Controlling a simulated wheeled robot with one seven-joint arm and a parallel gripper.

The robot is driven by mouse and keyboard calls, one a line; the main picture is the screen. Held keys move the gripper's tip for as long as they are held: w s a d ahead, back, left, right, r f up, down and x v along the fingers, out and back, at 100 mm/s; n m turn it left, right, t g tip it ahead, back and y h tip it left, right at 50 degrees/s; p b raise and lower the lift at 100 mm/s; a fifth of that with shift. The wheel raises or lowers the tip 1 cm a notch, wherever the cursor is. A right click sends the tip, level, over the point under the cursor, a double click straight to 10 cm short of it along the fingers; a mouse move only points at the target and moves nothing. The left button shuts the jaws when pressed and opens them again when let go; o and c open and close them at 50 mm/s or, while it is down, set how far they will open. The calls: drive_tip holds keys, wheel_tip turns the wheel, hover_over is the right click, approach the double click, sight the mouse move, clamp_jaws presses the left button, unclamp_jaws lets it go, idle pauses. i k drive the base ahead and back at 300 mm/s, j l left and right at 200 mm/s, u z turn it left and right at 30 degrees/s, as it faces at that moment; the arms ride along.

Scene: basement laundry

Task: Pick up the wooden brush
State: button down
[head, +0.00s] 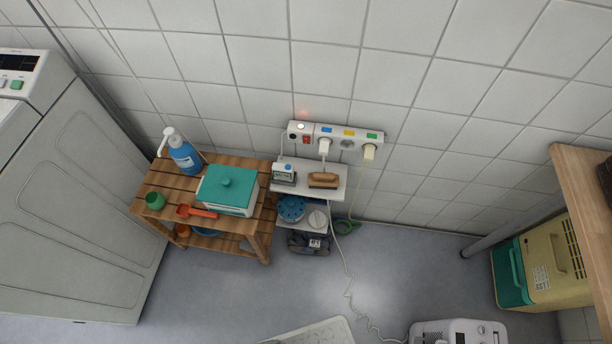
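The wooden brush (323,180) is a small brown block lying on the top shelf of a small white shelf unit (335,193) against the tiled wall. It lies to the right of a small grey device with a display (284,174), apart from it. White plugs and a cord hang just above and beside the brush. My gripper is not in this head view.
A slatted wooden table (151,203) left of the shelf holds a teal-lidded box (226,194), a blue pump bottle (183,154), a green cup (155,201) and a red scoop (196,211). A power strip (335,135) is on the wall. A cord (348,285) trails across the floor to a white appliance (458,333).

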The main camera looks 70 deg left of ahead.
sight(320, 181)
drive_tip(key=u, duration=2.05)
drive_tip(key=z, duration=1.25)
drive_tip(key=k+j, duration=0.25)
drive_tip(key=k, duration=0.25)
drive_tip(key=k+j+z, duration=0.1)
drive_tip(key=k, duration=0.45)
drive_tip(key=k+j, duration=0.3)
drive_tip(key=k, duration=0.2)
